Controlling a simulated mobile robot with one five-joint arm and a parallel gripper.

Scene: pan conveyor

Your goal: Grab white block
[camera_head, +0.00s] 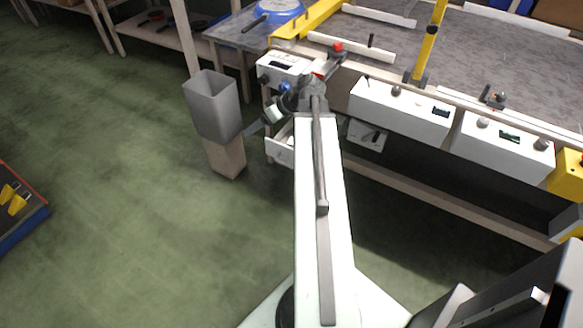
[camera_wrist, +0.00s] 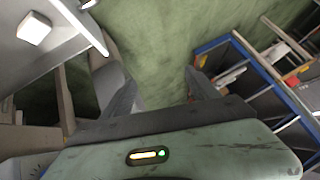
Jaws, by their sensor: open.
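A small white block (camera_wrist: 33,28) lies on a pale surface with a raised edge, at the upper left of the wrist view. This surface looks like the inside of the open drawer (camera_head: 279,150) in the head view, where I cannot make out the block. My gripper (camera_wrist: 161,76) is open, with nothing between its fingers and green floor beyond them. The block is off to the left of the fingers, not touching them. In the head view my gripper (camera_head: 254,129) is small, beside the drawer and close to the grey bin.
A grey bin (camera_head: 212,105) stands on a wooden post left of the drawer. The conveyor (camera_head: 470,55) has white control boxes (camera_head: 400,108) along its front. A blue-framed shelf (camera_wrist: 262,68) shows at right in the wrist view. The floor at left is mostly clear.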

